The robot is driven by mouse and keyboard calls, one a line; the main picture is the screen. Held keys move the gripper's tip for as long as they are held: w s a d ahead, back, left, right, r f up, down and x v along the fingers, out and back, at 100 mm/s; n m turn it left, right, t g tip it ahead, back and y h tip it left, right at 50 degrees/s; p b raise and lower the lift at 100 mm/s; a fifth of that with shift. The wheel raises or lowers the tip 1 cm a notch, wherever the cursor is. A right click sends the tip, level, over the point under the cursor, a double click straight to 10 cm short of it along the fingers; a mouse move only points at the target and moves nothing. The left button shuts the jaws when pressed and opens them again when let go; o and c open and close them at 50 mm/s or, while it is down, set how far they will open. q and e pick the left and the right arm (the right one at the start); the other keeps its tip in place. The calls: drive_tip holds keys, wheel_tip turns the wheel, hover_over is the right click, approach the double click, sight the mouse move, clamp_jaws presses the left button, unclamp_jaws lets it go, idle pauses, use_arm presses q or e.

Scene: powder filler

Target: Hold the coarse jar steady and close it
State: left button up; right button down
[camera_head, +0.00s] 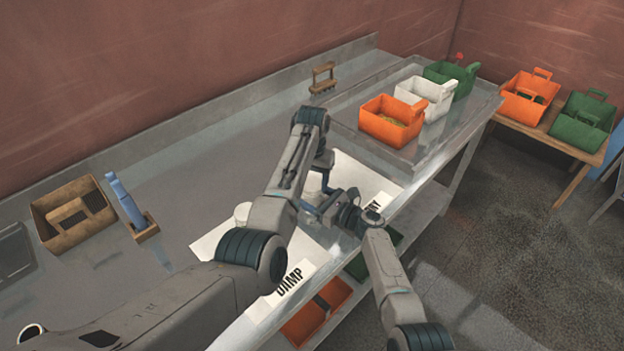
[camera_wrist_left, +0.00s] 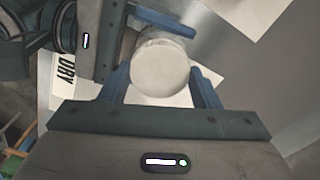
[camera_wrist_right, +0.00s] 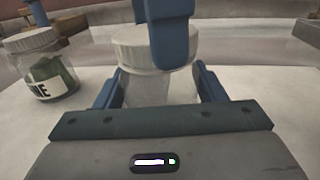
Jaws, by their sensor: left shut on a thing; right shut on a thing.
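The coarse jar is a clear jar (camera_wrist_right: 150,92) with a white lid (camera_wrist_right: 132,48) on its mouth, upright in the right wrist view. Its label is not visible. My right gripper (camera_wrist_right: 160,95) is shut on the jar body from the side. My left gripper (camera_wrist_left: 160,85) is shut on the white lid from above, its blue fingers on either side; the lid shows round in the left wrist view. In the head view my left gripper (camera_head: 322,204) and right gripper (camera_head: 338,211) meet over the white mat, and they hide the jar.
A second lidded jar (camera_wrist_right: 42,65) with green contents stands left in the right wrist view. The mat (camera_head: 215,240) carries "DAMP" lettering. Orange (camera_head: 390,122), white and green bins sit on the raised tray. A brown basket (camera_head: 72,213) and blue tool (camera_head: 125,202) are far left.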

use_arm(q)
drive_tip(key=m, duration=0.7)
drive_tip(key=shift+m, duration=0.4)
drive_tip(key=m, duration=0.3)
drive_tip(key=shift+m, duration=0.4)
drive_tip(key=m, duration=0.4)
drive_tip(key=shift+m, duration=0.3)
drive_tip(key=o, duration=1.2)
drive_tip(key=shift+c, duration=0.2)
wheel_tip(320, 180, up, 12)
